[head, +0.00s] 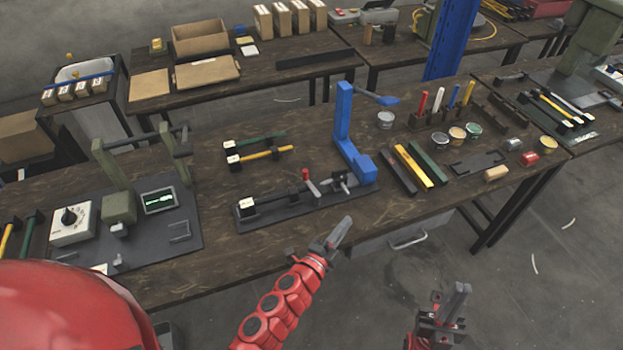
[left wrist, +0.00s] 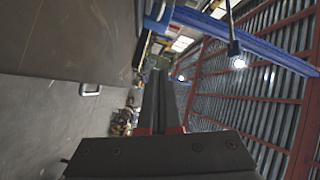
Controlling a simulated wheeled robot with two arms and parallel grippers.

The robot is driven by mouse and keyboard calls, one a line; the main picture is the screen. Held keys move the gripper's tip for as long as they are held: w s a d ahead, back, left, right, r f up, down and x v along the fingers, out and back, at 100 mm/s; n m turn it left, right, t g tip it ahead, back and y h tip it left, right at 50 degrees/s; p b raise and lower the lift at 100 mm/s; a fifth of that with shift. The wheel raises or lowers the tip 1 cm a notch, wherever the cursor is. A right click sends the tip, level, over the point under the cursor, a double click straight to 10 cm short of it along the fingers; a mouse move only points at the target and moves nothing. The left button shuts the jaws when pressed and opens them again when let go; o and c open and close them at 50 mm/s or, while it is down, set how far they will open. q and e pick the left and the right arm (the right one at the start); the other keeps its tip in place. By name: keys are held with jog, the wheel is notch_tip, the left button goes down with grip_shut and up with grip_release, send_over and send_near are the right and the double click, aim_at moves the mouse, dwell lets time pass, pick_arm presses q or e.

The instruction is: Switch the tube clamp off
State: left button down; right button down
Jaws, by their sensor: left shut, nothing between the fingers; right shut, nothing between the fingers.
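What looks like the tube clamp is a small metal toggle mechanism (head: 338,181) with a red-tipped handle (head: 305,175). It sits on a long dark base plate (head: 290,211) in the middle of the bench. A dark tube with a black-and-white end block (head: 246,206) lies on the left of this plate. A blue press frame (head: 344,125) rises at its right end. My left gripper (head: 342,232) is shut and empty, in front of the plate near the bench's front edge, apart from the clamp. Its shut fingers (left wrist: 158,100) fill the left wrist view's middle. My right gripper (head: 461,296) is shut and empty, lower right, off the bench.
Coloured bars (head: 414,167) and several small cans lie to the right. A drawer handle (head: 408,239) shows below the bench.

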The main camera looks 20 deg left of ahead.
pick_arm(q)
jog(key=a+y, duration=0.1)
jog(key=w+a+y, duration=0.1)
jog(key=a, duration=0.1)
jog(key=w+a+y, duration=0.1)
jog(key=a+y, duration=0.1)
jog(key=shift+a+f+t, duration=0.2)
jog(key=shift+t, duration=0.1)
jog(key=a+r+y, duration=0.1)
jog(key=a+y, duration=0.2)
jog(key=a+r+y, duration=0.1)
jog(key=a, duration=0.1)
jog(key=shift+w+a+r+n+y+b, duration=0.25)
jog(key=shift+w+r+n+y+b, duration=0.05)
jog(key=shift+n, duration=0.1)
jog(key=w, duration=0.6)
jog(key=w+a, duration=0.1)
jog(key=w, duration=0.3)
jog(key=shift+a+p, duration=0.1)
jog(key=shift+p, duration=0.25)
jog(key=shift+f, duration=0.1)
